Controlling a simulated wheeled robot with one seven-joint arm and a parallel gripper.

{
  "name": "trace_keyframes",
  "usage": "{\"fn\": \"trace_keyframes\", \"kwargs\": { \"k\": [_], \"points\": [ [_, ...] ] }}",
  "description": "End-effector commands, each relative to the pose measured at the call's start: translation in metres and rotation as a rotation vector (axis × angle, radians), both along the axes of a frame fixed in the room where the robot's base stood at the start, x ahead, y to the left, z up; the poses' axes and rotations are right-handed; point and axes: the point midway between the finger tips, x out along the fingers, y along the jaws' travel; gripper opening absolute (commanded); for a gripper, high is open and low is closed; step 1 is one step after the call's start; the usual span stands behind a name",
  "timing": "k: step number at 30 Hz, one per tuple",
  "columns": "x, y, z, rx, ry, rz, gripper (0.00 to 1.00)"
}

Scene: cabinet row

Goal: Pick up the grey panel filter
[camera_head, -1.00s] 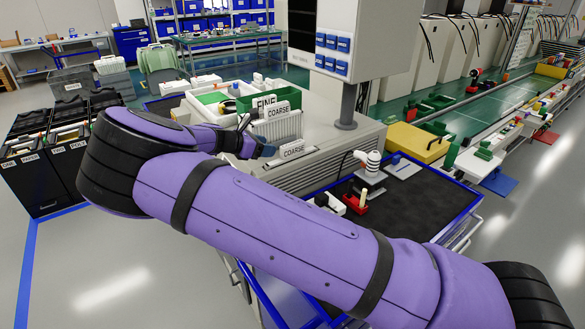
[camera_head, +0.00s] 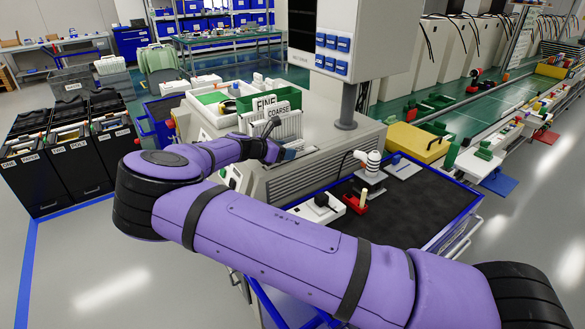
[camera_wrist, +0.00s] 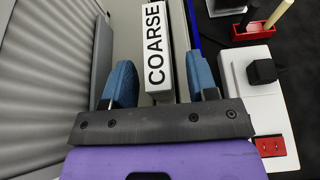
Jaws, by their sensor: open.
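A pale grey pleated panel (camera_head: 287,128) stands on the machine top in the head view, next to labels reading FINE (camera_head: 264,103) and COARSE (camera_head: 279,125). My gripper (camera_head: 286,154) is just in front of it and lower. In the wrist view my gripper (camera_wrist: 160,85) is open, with its blue fingers on either side of a white COARSE plate (camera_wrist: 156,48).
A screen post (camera_head: 348,105) rises behind my gripper. Black bins (camera_head: 75,155) stand at left. Grey floor is open in front of them.

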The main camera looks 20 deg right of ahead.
Motion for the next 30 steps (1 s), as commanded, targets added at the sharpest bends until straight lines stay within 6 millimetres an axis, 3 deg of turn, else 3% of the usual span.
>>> {"fn": "trace_keyframes", "kwargs": {
  "k": [11, 18, 30],
  "points": [
    [0.0038, -0.0101, -0.0042, 0.001, -0.001, 0.001, 0.53],
    [0.0037, -0.0099, -0.0043, 0.001, -0.001, 0.001, 0.0],
    [0.0038, -0.0098, -0.0015, 0.001, -0.001, 0.001, 0.0]
  ]
}}
